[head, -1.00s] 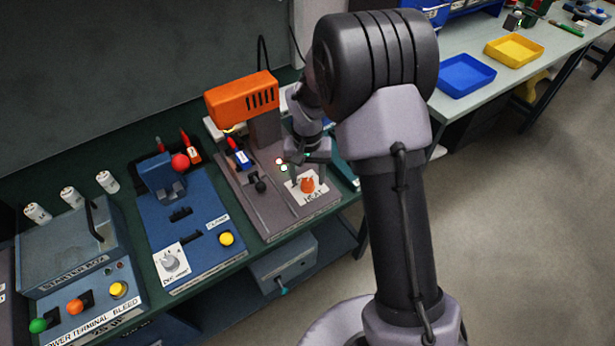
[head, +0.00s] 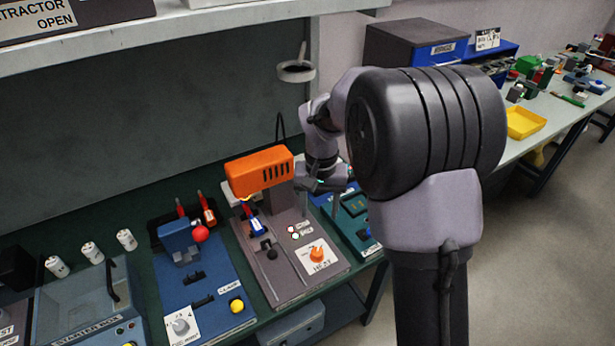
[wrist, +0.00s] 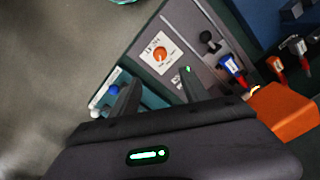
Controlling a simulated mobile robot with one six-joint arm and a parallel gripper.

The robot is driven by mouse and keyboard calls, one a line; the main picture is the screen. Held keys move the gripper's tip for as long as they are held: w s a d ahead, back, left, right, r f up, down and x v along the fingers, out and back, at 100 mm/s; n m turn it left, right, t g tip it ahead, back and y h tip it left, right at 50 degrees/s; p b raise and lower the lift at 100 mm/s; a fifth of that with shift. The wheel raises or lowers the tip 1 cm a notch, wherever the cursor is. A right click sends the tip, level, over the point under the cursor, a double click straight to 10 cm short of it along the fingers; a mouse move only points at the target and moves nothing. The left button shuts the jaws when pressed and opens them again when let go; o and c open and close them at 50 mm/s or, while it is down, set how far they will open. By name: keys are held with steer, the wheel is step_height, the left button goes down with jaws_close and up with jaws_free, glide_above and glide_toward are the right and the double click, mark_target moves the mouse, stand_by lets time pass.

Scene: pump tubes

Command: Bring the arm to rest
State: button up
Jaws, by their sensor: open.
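My gripper (head: 322,200) is open and empty in the head view. It hangs in the air over the right side of the heat station (head: 295,262), beside the orange heater head (head: 258,172). In the wrist view, the two fingers (wrist: 157,92) stand apart with nothing between them. The orange HEAT knob (wrist: 160,54) on its white plate shows beyond them. The same HEAT knob shows in the head view (head: 317,255), clear of the fingers. My large upper arm hides part of the bench to the right of the gripper.
The blue clamp station (head: 205,290) with a yellow button and the starter box (head: 85,305) stand to the left. A teal unit (head: 358,228) sits just right of the heat station. A shelf (head: 190,30) runs above the bench. A yellow tray (head: 525,122) lies on the far bench.

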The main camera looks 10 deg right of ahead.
steer(key=s+a+r+t+y+b, duration=0.1)
steer(key=s+a+r+t+b, duration=0.2)
steer(key=s+r, duration=1.1)
steer(key=s+f+m+t+y+b, duration=0.1)
steer(key=s+f+t, duration=0.1)
steer(key=s, duration=0.9)
steer(key=shift+a+f+t, duration=0.4)
steer(key=shift+a+f, duration=0.05)
steer(key=shift+f, duration=0.25)
